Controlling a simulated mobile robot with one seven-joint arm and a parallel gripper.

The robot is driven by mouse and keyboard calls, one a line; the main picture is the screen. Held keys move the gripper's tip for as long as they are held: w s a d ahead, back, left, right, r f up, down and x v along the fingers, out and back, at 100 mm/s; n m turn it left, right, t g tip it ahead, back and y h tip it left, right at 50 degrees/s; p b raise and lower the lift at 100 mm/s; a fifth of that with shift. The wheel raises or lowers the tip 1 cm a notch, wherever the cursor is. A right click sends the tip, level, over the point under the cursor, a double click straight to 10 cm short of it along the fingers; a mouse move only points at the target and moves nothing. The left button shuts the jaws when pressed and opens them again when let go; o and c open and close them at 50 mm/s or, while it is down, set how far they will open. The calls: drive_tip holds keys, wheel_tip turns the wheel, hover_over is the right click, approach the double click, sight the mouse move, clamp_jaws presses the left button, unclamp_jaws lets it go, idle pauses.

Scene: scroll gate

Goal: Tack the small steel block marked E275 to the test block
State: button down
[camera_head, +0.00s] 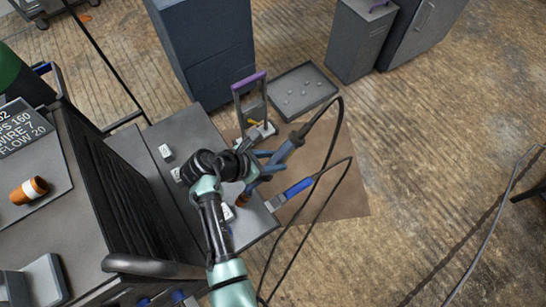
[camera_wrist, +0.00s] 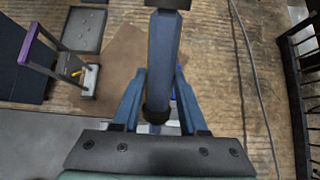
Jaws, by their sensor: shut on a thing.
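My gripper (camera_head: 266,165) is shut on a blue-grey welding torch (camera_head: 286,150) with a black cable, above the right part of the grey bench (camera_head: 190,135). In the wrist view, my two blue fingers (camera_wrist: 158,85) flank the torch body (camera_wrist: 164,50). An orange-brown tip (camera_head: 242,200) shows below the gripper in the head view. Small pale blocks lie on the bench: one at the left (camera_head: 166,152), one partly hidden by my arm (camera_head: 176,174), and one near the tip (camera_head: 227,212). Their markings are too small to read, so I cannot tell which is E275 or the test block.
A blue-handled clamp (camera_head: 293,190) with a cable sits at the bench's right edge. A purple-handled frame (camera_head: 250,100) stands behind the gripper. A dark tray (camera_head: 302,90) lies beyond, near grey cabinets (camera_head: 205,50). Wooden floor on the right is mostly clear, crossed by a cable (camera_head: 488,225).

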sight(296, 136)
drive_tip(key=shift+a, duration=0.1)
idle(0.3)
drive_tip(key=shift+s+a+f, duration=0.2)
drive_tip(key=shift+a+f, duration=0.05)
drive_tip(key=shift+f, duration=0.05)
drive_tip(key=shift+f+p, duration=0.1)
drive_tip(key=shift+p, duration=0.25)
idle(0.5)
drive_tip(key=shift+w+d+r+p, duration=0.25)
drive_tip(key=shift+d+r+p, duration=0.05)
drive_tip(key=shift+r+p, duration=0.2)
drive_tip(key=shift+w+d+r+p, duration=0.2)
drive_tip(key=shift+d+r+p, duration=0.1)
drive_tip(key=shift+r+p, duration=0.2)
drive_tip(key=shift+w+d+r+p, duration=0.55)
drive_tip(key=shift+d+r+p, duration=0.2)
drive_tip(key=shift+r+p, duration=0.1)
drive_tip(key=shift+w+d+r+p, duration=0.5)
drive_tip(key=shift+d+r+p, duration=0.25)
drive_tip(key=shift+r+p, duration=0.1)
drive_tip(key=shift+w+d+r+p, duration=0.55)
drive_tip(key=shift+d+r+p, duration=0.2)
drive_tip(key=shift+r+p, duration=0.1)
